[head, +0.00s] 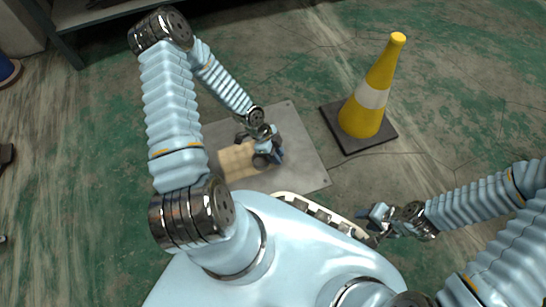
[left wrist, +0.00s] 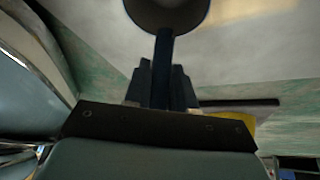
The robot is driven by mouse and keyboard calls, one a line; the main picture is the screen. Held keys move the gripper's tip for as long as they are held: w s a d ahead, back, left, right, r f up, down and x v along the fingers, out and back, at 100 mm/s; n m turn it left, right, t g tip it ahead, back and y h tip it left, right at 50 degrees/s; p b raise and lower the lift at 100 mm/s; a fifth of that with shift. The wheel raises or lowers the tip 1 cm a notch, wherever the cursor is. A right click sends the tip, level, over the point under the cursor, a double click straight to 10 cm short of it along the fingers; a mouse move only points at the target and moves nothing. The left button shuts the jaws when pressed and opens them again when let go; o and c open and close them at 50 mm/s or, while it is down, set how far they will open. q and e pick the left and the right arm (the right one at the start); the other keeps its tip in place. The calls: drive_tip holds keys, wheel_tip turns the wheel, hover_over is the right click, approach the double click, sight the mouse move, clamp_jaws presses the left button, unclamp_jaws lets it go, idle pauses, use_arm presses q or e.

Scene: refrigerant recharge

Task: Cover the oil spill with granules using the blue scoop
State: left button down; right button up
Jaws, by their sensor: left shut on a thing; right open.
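A grey square plate (head: 303,165) lies on the floor, with a tan, grainy patch (head: 234,162) that looks like granules on its left part. No bare dark oil can be made out. My left gripper (head: 268,147) is low over the plate, at the right end of the tan patch. In the left wrist view it is shut on the blue handle of the scoop (left wrist: 165,52), whose dark round bowl shows at the top edge. The bowl's contents are hidden. My right gripper (head: 379,219) is open and empty, over the floor right of my base.
A yellow cone with a white band (head: 370,98) stands on a dark square base right of the plate. A shelf or bench (head: 78,15) is at the top left. The green floor right of the cone is clear.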

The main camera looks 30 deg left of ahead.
use_arm(q)
drive_tip(key=shift+w+d, duration=0.85)
drive_tip(key=shift+w, duration=0.1)
drive_tip(key=shift+w+d, duration=1.15)
drive_tip(key=shift+w, duration=0.25)
wheel_tip(320, 180, up, 6)
drive_tip(key=p, duration=0.3)
drive_tip(key=shift+p, duration=0.4)
drive_tip(key=shift+r, duration=0.15)
wheel_tip(320, 180, up, 3)
drive_tip(key=shift+f+p, duration=0.1)
drive_tip(key=shift+p, duration=1)
